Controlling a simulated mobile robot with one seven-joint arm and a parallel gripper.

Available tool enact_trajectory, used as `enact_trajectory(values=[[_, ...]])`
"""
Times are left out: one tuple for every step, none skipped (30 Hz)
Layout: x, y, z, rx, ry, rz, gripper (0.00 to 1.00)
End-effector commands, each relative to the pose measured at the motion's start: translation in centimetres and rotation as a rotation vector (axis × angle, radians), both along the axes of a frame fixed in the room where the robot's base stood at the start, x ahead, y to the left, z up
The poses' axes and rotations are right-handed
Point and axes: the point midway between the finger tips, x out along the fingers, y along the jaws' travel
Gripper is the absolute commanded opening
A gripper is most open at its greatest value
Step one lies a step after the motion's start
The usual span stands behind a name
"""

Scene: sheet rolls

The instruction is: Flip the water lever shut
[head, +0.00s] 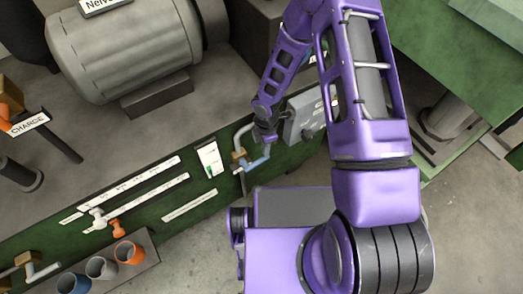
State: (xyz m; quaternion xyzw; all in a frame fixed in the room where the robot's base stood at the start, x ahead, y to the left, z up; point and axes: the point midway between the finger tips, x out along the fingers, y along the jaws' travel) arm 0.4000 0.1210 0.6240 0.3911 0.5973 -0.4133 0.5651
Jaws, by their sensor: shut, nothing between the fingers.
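A blue lever (259,163) sticks out to the right from a small brass valve (239,156) on the green panel, right of centre in the head view. No label naming it as water can be read; its colour makes it the likely water lever. My gripper (266,138) points down just above the blue lever, with its fingers shut and empty. Whether the fingertips touch the lever cannot be told from this angle. A grey pipe (243,131) rises from the valve beside the gripper.
A grey box (303,119) with a knob stands close right of the gripper. A white gauge plate (210,159) and slider scales (130,188) lie left. Several coloured cups (101,267), another brass valve (27,257) and a big grey motor (125,50) are farther left.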

Motion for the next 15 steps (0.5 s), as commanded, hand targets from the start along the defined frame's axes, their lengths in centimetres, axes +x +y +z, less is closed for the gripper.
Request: enact_trajectory(values=[[0.1,-0.2,-0.5,0.0,0.001,-0.002,0.0],[0.1,-0.3,-0.6,0.0,0.001,-0.002,0.0],[0.2,-0.4,-0.8,0.0,0.001,-0.002,0.0],[0.2,-0.4,-0.9,0.0,0.001,-0.002,0.0],[0.3,-0.5,-1.0,0.0,0.001,-0.001,0.0],[0.3,-0.6,-1.2,0.0,0.001,-0.001,0.0],[0.3,-0.6,-1.3,0.0,0.001,-0.001,0.0],[0.3,-0.6,-1.3,0.0,0.001,-0.001,0.0],[0.4,-0.7,-1.4,0.0,0.001,-0.001,0.0],[0.4,-0.7,-1.5,0.0,0.001,-0.001,0.0],[0.4,-0.7,-1.6,0.0,0.001,-0.001,0.0],[0.4,-0.8,-1.6,0.0,0.001,-0.001,0.0],[0.4,-0.8,-1.7,0.0,0.001,-0.001,0.0],[0.5,-0.8,-1.7,0.0,0.001,-0.001,0.0],[0.5,-0.8,-1.7,0.0,0.001,-0.001,0.0]])
